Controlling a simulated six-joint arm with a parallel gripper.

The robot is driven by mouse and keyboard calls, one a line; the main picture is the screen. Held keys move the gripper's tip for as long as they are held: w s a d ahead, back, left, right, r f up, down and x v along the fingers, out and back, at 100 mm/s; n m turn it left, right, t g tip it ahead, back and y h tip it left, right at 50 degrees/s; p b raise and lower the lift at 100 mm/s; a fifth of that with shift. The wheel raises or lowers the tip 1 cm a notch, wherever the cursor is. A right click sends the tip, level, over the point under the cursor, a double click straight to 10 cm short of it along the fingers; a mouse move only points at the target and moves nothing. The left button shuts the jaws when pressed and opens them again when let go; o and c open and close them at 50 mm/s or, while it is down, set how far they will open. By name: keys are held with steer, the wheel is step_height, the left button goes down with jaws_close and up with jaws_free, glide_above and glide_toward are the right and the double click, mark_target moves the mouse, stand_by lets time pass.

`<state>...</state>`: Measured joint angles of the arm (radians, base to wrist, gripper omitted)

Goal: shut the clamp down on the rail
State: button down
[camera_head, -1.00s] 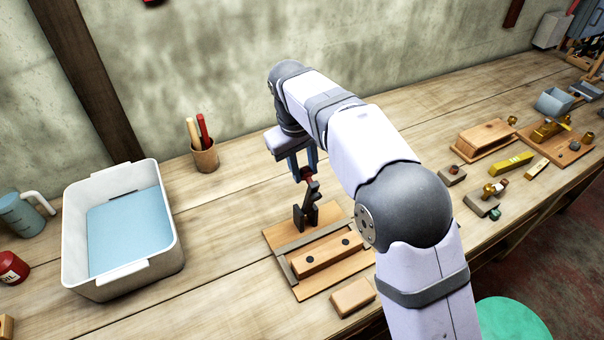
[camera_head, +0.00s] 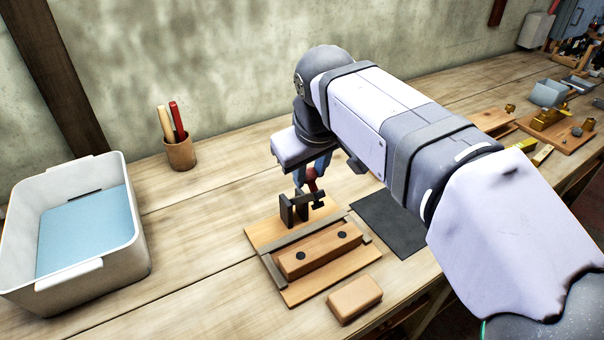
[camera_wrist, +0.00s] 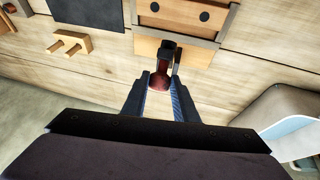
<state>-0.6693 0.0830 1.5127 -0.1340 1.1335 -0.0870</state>
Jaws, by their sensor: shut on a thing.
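A dark clamp (camera_head: 287,212) stands at the back of a wooden base board (camera_head: 291,296). Its arm reaches out to the right, roughly level, with a dark tip (camera_head: 319,199) above the board. My gripper (camera_head: 312,178) is shut on the clamp's red handle (camera_head: 313,184); the handle also shows between the fingers in the wrist view (camera_wrist: 160,80). A wooden rail (camera_head: 318,255) with two dark dots lies on the board beside a grey strip (camera_head: 308,238). I cannot tell whether the clamp's tip touches anything below.
A wooden block (camera_head: 355,298) lies in front of the board. A dark mat (camera_head: 391,224) lies to its right, partly behind my arm. A white bin (camera_head: 119,265) stands at left, a cup of tools (camera_head: 180,154) behind. The bench between bin and board is clear.

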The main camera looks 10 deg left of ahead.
steer(key=s+d+f+b, duration=0.6)
steer(key=f+b, duration=0.4)
steer(key=b, duration=0.2)
steer(key=shift+f+t+y, duration=0.3)
steer(key=shift+t+y, duration=0.1)
steer(key=shift+s+d, duration=0.1)
steer(key=c, duration=1.8)
jaws_free()
steer(key=shift+c, duration=0.2)
steer(key=o, duration=0.4)
steer(key=shift+r, duration=0.1)
steer(key=shift+r, duration=0.15)
